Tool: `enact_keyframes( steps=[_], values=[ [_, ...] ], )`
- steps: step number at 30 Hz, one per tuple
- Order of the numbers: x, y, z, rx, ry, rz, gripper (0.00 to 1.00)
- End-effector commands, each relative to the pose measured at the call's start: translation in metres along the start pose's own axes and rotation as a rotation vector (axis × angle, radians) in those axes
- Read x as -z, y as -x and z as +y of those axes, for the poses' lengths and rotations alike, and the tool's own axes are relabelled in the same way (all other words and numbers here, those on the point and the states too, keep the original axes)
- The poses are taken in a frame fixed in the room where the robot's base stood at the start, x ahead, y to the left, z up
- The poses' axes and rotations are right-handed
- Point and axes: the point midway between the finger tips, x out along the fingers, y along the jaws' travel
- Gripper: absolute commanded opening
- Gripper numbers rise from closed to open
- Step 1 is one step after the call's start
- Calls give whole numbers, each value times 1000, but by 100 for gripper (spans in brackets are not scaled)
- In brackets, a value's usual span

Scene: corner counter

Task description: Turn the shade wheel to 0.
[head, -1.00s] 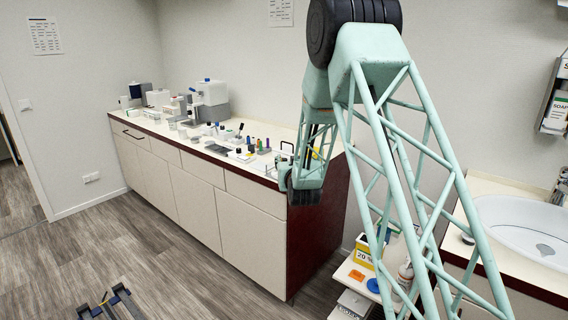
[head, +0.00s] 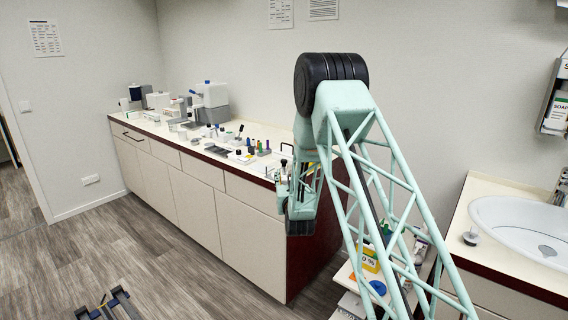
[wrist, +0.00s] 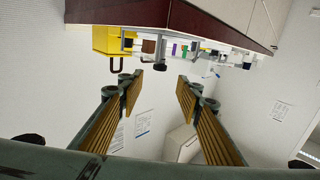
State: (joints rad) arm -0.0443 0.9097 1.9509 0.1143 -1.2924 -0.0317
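I cannot pick out the shade wheel for certain in either view. In the wrist view, which looks upside down, my gripper (wrist: 160,90) is open, its two ribbed yellow-brown fingers wide apart with nothing between them. Ahead of it is the counter's dark red edge (wrist: 200,22). A yellow box (wrist: 113,40) with a dark handle and a small metal fitting with a black knob (wrist: 160,67) show at that edge, apart from the fingers. In the head view my gripper is mostly hidden by my arm at the right end of the long counter (head: 258,178).
Several small coloured bottles (head: 258,146) stand on the counter, with white devices (head: 210,100) farther left. A sink (head: 525,225) is on the right. A low cart with a yellow box (head: 371,257) stands between the counters, partly behind my arm.

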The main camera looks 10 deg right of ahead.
Motion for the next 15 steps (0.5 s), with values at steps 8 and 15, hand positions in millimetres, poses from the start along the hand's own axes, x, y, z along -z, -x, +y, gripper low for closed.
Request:
enact_keyframes(
  steps=[8, 15],
  values=[
    [-1, -4, 0, 0, 0, -1, 32],
    [-1, -22, 0, 0, 0, 0, 32]
  ],
)
